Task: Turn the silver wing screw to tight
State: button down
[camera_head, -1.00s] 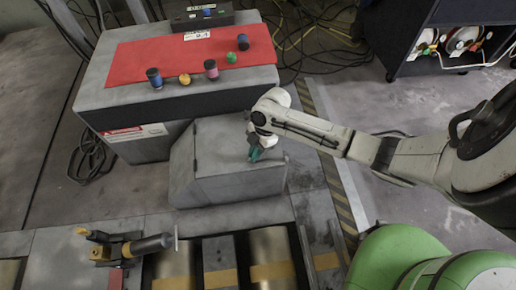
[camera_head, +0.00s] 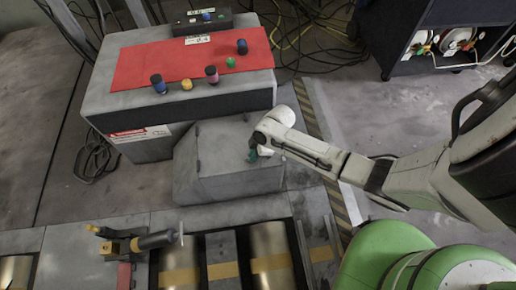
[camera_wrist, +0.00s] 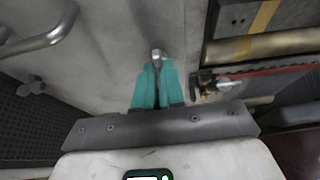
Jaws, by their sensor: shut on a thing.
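The silver wing screw (camera_wrist: 158,54) shows in the wrist view as a small rounded metal piece at the fingertips, on the grey metal housing. My gripper (camera_wrist: 157,72), with teal fingers, is shut on it; the fingers hide its lower part. In the head view my gripper (camera_head: 252,156) points down at the top of the grey housing (camera_head: 215,165), near its right side. The screw itself cannot be made out there, hidden by the gripper.
A metal handle (camera_wrist: 45,35) and a dark knob (camera_wrist: 36,86) lie left in the wrist view. A grey cabinet (camera_head: 185,100) with a red mat (camera_head: 135,65) and several coloured knobs stands behind. A brass-and-black tool (camera_head: 140,242) and floor rollers (camera_head: 270,245) are in front.

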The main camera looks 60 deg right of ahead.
jog(key=shift+s+a+f, duration=0.2)
jog(key=shift+a, duration=0.2)
jog(key=c, duration=1.2)
grip_release()
jog(key=shift+c, duration=0.2)
jog(key=shift+r, duration=0.1)
jog(key=shift+d, duration=0.1)
jog(key=shift+d+r, duration=0.1)
jog(key=shift+r, duration=0.1)
jog(key=p+v, duration=0.4)
jog(key=v, duration=0.6)
jog(key=shift+s+r, duration=0.15)
jog(key=shift+r, duration=0.15)
